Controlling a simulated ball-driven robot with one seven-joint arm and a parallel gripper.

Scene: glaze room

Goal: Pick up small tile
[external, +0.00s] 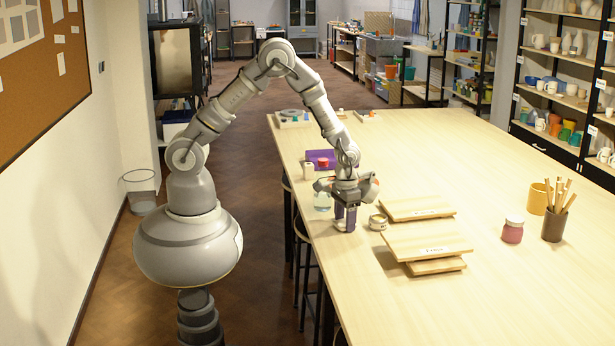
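My gripper (345,222) points straight down at the near left part of the long pale table (480,290). Its dark fingers reach down to, or just above, the tabletop. From this view I cannot tell whether they are apart or closed on something. I cannot make out a small tile for certain; anything between or behind the fingers is hidden.
A clear jar (322,202) stands left of my gripper, and a small round tin (378,222) close to its right. Wooden boards (430,239) lie further right. A pink jar (513,230) and brush pot (553,226) stand far right.

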